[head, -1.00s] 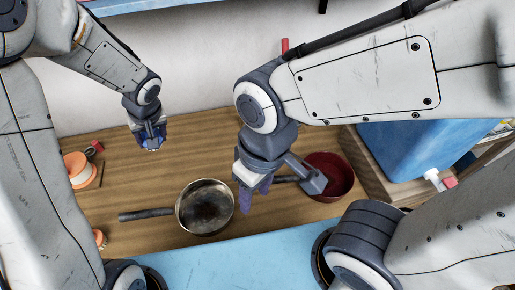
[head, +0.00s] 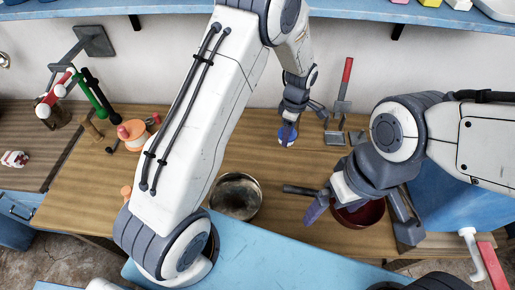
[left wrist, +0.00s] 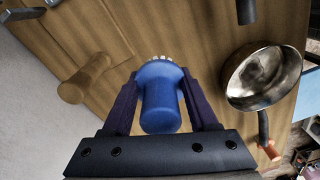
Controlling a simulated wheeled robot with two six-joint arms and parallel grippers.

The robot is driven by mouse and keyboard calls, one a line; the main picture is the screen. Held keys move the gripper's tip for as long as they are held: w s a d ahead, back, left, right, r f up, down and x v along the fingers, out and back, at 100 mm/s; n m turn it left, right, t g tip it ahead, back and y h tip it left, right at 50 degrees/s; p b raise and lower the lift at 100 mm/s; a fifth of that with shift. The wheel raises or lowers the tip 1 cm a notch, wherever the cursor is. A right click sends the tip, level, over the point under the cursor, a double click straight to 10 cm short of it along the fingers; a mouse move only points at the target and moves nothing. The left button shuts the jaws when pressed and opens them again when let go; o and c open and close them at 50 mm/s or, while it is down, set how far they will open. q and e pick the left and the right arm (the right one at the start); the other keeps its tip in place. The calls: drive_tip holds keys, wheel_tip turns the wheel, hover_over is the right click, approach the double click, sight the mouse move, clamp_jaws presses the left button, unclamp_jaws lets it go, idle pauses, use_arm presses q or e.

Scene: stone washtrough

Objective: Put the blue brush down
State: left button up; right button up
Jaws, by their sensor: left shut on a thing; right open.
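The blue brush (left wrist: 160,100) is between the purple fingers of my left gripper (left wrist: 163,105), which is shut on it. Its pale bristles show at the far end in the left wrist view. In the head view the brush (head: 286,137) is small and partly covered by my left gripper (head: 288,125), over the back middle of the wooden counter (head: 260,157). I cannot tell whether the brush touches the wood. My right gripper (head: 362,216) is open, its fingers spread over the dark red pan (head: 372,215), which it partly hides.
A metal pan (head: 237,195) stands left of the red pan; it also shows in the left wrist view (left wrist: 262,75). A red-handled tool (head: 344,90) stands by the wall. An orange-and-white spool (head: 133,133) is at left. A wooden cylinder (left wrist: 83,80) lies near the brush.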

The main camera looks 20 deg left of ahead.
use_arm(q)
drive_tip(key=shift+w+d+f+n, duration=0.1)
drive_tip(key=shift+d+f+n, duration=0.2)
drive_tip(key=shift+n, duration=0.2)
drive_tip(key=p, duration=0.4)
hover_over(257, 152)
wheel_tip(257, 152, down, 7)
drive_tip(key=shift+r, duration=0.1)
wheel_tip(257, 152, down, 4)
drive_tip(key=shift+r+p, duration=0.2)
drive_tip(key=shift+p, duration=0.8)
drive_tip(key=shift+f, duration=0.35)
drive_tip(key=shift+f, duration=0.15)
drive_tip(key=o, duration=1.4)
drive_tip(key=shift+c, duration=0.2)
